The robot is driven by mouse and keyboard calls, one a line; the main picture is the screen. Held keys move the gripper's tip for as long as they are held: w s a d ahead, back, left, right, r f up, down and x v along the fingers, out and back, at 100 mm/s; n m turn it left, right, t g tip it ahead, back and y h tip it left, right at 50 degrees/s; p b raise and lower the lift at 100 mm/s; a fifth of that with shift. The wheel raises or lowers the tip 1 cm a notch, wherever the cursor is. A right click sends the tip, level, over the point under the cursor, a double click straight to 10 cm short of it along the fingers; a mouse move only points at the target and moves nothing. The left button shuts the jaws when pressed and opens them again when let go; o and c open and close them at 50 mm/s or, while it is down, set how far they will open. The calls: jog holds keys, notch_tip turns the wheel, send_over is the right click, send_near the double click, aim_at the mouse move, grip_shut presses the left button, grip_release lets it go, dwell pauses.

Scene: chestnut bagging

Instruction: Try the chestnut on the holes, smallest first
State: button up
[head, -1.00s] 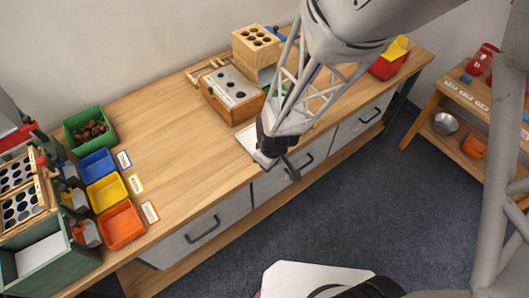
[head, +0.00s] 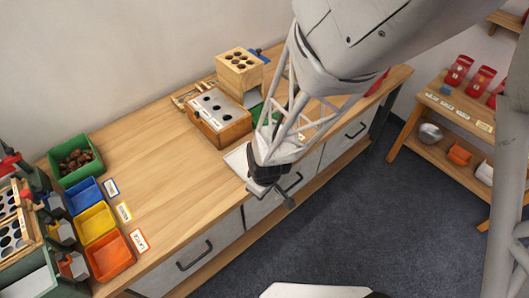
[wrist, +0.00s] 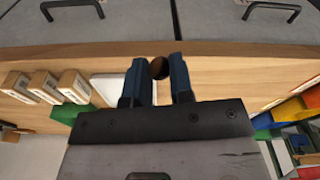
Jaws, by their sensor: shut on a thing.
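My gripper (head: 270,190) hangs over the front edge of the bench, near a white pad (head: 236,160). In the wrist view, the blue fingers of my gripper (wrist: 160,64) are shut on a dark brown chestnut (wrist: 159,68). The head view does not show this chestnut clearly. A wooden box (head: 232,132) with a grey metal top plate (head: 230,110) stands behind and left of my gripper. Dark holes of differing size run in a row along the plate. The chestnut is apart from the plate.
A green bin (head: 63,176) holds several chestnuts. Blue (head: 83,196), yellow (head: 95,223) and orange (head: 110,258) bins with label cards stand at the left. A wooden block with holes (head: 240,68) is behind the plate box. The bench's middle is clear.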

jog(key=w+a+r+n, duration=0.1)
jog(key=w+a+r, duration=0.2)
jog(key=w+a, duration=0.5)
jog(key=w+a+r, duration=0.4)
jog(key=w+a, duration=0.4)
jog(key=w, duration=0.9)
jog(key=w+a+r+n, duration=0.1)
jog(key=w+a+r, duration=0.3)
jog(key=w+a, duration=0.4)
jog(key=w, duration=0.5)
jog(key=shift+w+a+n+g, duration=0.3)
jog(key=shift+a, duration=0.1)
jog(key=shift+f, duration=0.25)
jog(key=shift+f, duration=2.45)
jog(key=shift+f, duration=0.65)
jog(key=o, duration=1)
jog(key=shift+r, duration=0.15)
